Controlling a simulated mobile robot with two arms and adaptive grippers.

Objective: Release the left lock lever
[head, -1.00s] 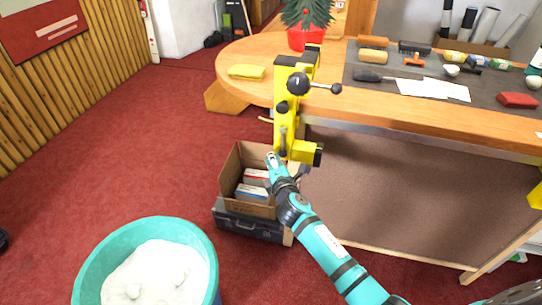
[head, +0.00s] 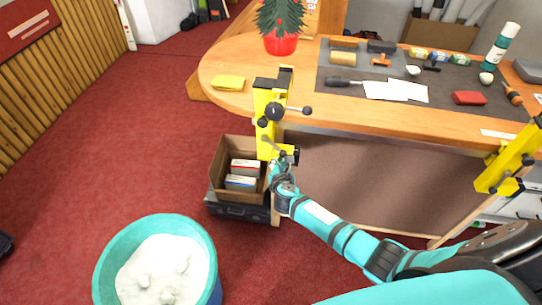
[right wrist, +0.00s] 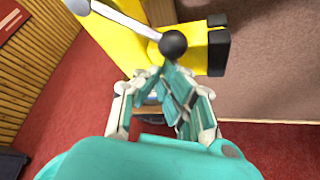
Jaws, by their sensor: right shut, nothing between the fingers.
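The left yellow clamp (head: 264,105) stands at the left end of the bench. Its lower lock lever, a grey metal rod (right wrist: 122,19) with a black ball knob (right wrist: 173,45), slants down to the right across the yellow body in the right wrist view. My right gripper (head: 277,168) is at the clamp's lower end, just below the lever. In the right wrist view its fingers (right wrist: 172,88) are together and empty, close under the knob; I cannot tell whether they touch it. My left gripper is not in view.
A cardboard box (head: 228,157) with packets sits on a black case (head: 238,208) beside the gripper. A teal bin (head: 103,270) stands at the front left. A second yellow clamp (head: 510,158) is at the right. Red carpet at the left is open.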

